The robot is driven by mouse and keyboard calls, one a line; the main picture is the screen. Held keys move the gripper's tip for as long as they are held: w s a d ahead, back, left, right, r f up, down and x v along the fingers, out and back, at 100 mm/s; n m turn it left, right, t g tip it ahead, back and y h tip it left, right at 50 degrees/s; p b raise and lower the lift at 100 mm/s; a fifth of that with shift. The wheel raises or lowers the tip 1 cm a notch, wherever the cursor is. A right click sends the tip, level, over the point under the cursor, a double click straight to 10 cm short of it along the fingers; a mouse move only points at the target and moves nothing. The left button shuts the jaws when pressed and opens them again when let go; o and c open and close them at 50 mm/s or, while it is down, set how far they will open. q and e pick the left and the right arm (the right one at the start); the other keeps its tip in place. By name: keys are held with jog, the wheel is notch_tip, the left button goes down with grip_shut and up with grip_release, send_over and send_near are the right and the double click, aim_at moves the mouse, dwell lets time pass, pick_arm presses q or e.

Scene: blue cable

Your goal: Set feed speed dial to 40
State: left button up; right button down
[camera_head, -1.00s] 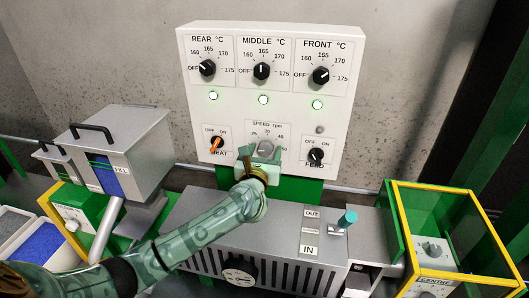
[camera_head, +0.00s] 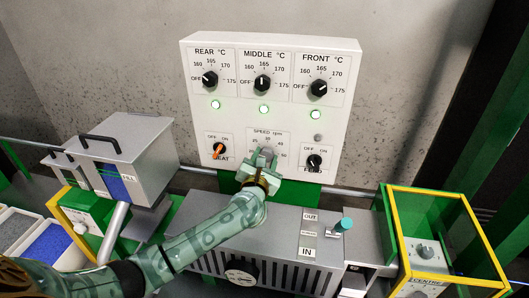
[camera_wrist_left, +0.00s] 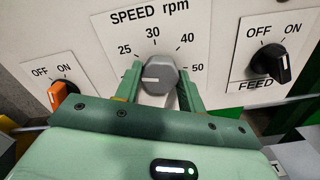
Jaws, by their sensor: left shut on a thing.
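The feed speed dial is a grey faceted knob (camera_wrist_left: 158,76) with a white pointer line, under the "SPEED rpm" scale in the left wrist view. The line points left, a little below the 25 mark. My left gripper (camera_wrist_left: 160,88) is shut on the knob, one green finger on each side. The left finger hides part of the scale's lower left. In the head view my left gripper (camera_head: 263,160) reaches the speed plate (camera_head: 267,134) at the lower middle of the white panel (camera_head: 330,145). My right gripper is not in view.
The orange heat switch (camera_wrist_left: 61,94) is left of the dial, and the black feed switch (camera_wrist_left: 282,65) is right. Three black temperature knobs and lit green lamps sit above. Below stand the grey machine housing (camera_head: 285,225) and a teal-tipped lever (camera_head: 344,225).

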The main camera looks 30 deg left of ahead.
pick_arm(q)
jog(key=m+p, duration=0.7)
jog(key=m, duration=0.2)
jog(key=shift+r, duration=0.1)
jog(key=m+p, duration=0.2)
jog(key=m, duration=0.1)
jog(key=shift+m, duration=0.4)
jog(key=m+p, duration=0.1)
jog(key=m, duration=0.1)
jog(key=shift+m+p, duration=0.3)
jog(key=shift+p, duration=0.05)
jog(key=shift+s+f+m+p, duration=0.1)
jog(key=shift+m+p, duration=0.65)
jog(key=shift+m, duration=1.65)
jog(key=shift+f+m+p, duration=0.1)
jog(key=shift+m+p, duration=0.65)
jog(key=shift+m, duration=1.65)
